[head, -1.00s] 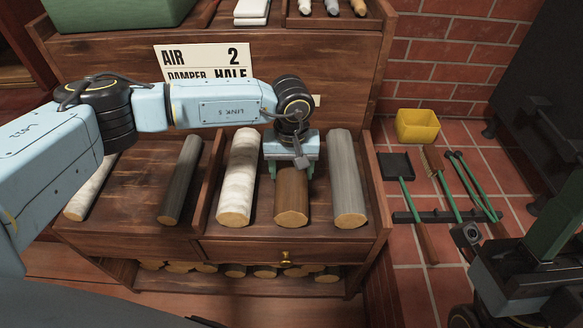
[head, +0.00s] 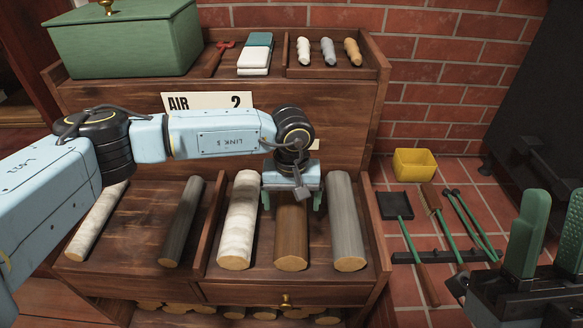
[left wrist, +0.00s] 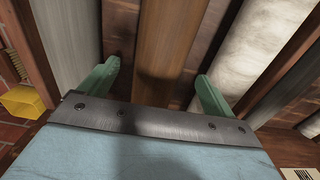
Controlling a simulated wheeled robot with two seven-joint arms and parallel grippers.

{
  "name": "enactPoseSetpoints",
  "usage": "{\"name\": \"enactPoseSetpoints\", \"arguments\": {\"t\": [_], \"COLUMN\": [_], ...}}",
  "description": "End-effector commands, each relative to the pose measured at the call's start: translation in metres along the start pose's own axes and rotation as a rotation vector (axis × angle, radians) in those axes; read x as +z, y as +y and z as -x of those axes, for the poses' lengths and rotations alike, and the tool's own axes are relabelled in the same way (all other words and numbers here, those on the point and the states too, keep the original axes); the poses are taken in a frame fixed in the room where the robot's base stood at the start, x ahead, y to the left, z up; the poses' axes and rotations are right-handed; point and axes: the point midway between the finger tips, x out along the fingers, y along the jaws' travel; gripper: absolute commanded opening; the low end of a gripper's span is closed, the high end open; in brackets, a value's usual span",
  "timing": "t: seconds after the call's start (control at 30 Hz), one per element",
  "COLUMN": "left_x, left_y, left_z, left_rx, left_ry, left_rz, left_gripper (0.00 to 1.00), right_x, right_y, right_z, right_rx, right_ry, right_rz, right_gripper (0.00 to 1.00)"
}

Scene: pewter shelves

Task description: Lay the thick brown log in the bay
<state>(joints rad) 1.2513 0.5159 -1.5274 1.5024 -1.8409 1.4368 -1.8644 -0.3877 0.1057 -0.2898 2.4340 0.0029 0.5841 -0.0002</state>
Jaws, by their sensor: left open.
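The thick brown log (head: 291,238) lies lengthwise in the right section of the shelf top, between a white birch log (head: 238,225) and a grey log (head: 346,225), with gaps on both sides. My left gripper (head: 292,202) is open over its far part, one green finger on each side. In the left wrist view the brown log (left wrist: 165,50) runs between the two spread fingers (left wrist: 158,88), apart from both. The log's far end is hidden by the gripper in the head view. My right gripper (head: 551,215) is at the right edge, its green fingers apart and empty.
A divider (head: 212,230) separates the left section, which holds a dark log (head: 182,222) and a pale log (head: 97,222) with bare wood between. A sign (head: 207,101) stands behind my left arm. A yellow bin (head: 414,163) and hearth tools are on the tiles.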

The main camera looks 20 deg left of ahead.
Motion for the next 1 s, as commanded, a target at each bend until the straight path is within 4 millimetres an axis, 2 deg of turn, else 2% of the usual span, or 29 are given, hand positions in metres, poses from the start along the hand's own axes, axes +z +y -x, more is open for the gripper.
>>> {"name": "enactPoseSetpoints", "arguments": {"t": [0.03, 0.3, 0.5, 0.7, 1.0], "left_x": [-0.001, -0.001, -0.001, 0.0, 0.0], "left_y": [0.0, 0.0, 0.0, 0.0, 0.0], "left_z": [0.014, 0.061, 0.085, 0.093, 0.093], "left_rx": [0.002, 0.002, 0.001, 0.002, 0.001], "left_ry": [0.002, 0.002, 0.002, 0.001, 0.001], "left_rz": [0.0, 0.002, 0.001, 0.001, 0.001], "left_gripper": [0.89, 0.89, 0.89, 0.89, 0.89], "right_x": [0.003, 0.033, 0.048, 0.054, 0.055], "right_y": [0.0, 0.001, 0.002, 0.002, 0.002], "right_z": [-0.006, -0.011, -0.008, -0.005, -0.005], "right_rx": [0.001, 0.007, 0.009, 0.01, 0.011], "right_ry": [-0.05, -0.314, -0.452, -0.508, -0.511], "right_rz": [0.0, 0.001, 0.001, 0.001, 0.001], "right_gripper": [0.36, 0.36, 0.36, 0.36, 0.36]}}
